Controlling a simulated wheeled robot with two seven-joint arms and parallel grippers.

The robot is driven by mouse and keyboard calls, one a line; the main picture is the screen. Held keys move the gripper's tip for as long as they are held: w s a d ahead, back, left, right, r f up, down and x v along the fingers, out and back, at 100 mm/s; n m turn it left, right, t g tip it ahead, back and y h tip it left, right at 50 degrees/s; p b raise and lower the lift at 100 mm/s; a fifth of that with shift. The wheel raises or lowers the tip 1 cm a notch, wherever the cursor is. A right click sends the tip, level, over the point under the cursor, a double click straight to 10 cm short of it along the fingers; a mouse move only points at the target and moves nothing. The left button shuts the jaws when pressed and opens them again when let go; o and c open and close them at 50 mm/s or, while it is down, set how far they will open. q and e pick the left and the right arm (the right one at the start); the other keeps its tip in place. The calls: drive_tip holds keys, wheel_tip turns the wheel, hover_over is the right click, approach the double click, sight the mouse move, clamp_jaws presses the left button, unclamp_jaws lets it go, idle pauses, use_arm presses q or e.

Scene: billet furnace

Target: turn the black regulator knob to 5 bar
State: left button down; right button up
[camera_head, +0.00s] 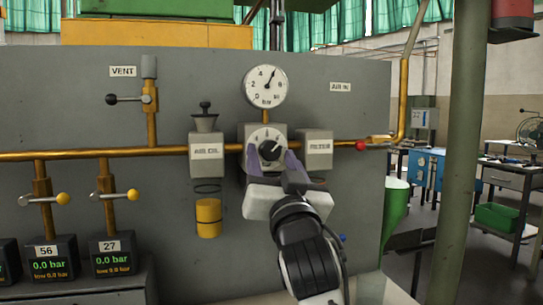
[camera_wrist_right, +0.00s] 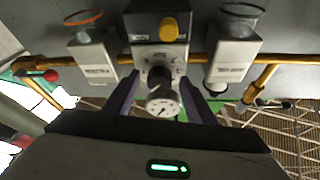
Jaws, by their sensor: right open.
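The black regulator knob (camera_head: 268,150) sits on the front of a grey regulator block (camera_head: 264,132) with a printed scale. A white mark on it points up and to the right. My right gripper (camera_head: 273,160) is open, with its purple fingers on both sides of the knob; contact cannot be told. In the right wrist view the knob (camera_wrist_right: 158,78) shows between the spread fingers (camera_wrist_right: 160,84). The round bar gauge (camera_head: 266,87) stands above the regulator; its needle points up and slightly right, just past the 4. My left gripper is not in view.
An AIR OIL unit (camera_head: 206,152) is left of the regulator and a FILTER block (camera_head: 318,148) right of it, on a brass pipe (camera_head: 100,153). A red-knobbed valve (camera_head: 361,146) is farther right. Yellow-knobbed valves (camera_head: 63,198) and pressure displays (camera_head: 112,256) are lower left.

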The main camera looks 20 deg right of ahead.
drive_tip(key=shift+w+r, duration=0.15)
drive_tip(key=shift+w, duration=0.3)
drive_tip(key=shift+c, duration=0.4)
drive_tip(key=c, duration=1)
drive_tip(key=shift+o, duration=0.2)
drive_tip(key=n+p, duration=0.1)
drive_tip(key=n+y+p, duration=0.1)
drive_tip(key=p, duration=0.1)
drive_tip(key=shift+d+r+n+y, duration=0.2)
drive_tip(key=shift+n+y, duration=0.1)
drive_tip(key=shift+n, duration=0.1)
drive_tip(key=n+y+p, duration=0.1)
drive_tip(key=n+p, duration=0.2)
drive_tip(key=n+y+p, duration=0.2)
drive_tip(key=n+p, duration=0.1)
drive_tip(key=n, duration=0.1)
drive_tip(key=shift+d+y, duration=0.15)
drive_tip(key=shift+y, duration=0.15)
drive_tip(key=shift+n+y+p, duration=0.3)
drive_tip(key=shift+n+p, duration=0.5)
drive_tip(key=shift+p, duration=0.25)
drive_tip(key=shift+f+n+g+y+p, duration=0.1)
drive_tip(key=shift+n+g+y+p, duration=0.3)
drive_tip(key=shift+n+p, duration=0.35)
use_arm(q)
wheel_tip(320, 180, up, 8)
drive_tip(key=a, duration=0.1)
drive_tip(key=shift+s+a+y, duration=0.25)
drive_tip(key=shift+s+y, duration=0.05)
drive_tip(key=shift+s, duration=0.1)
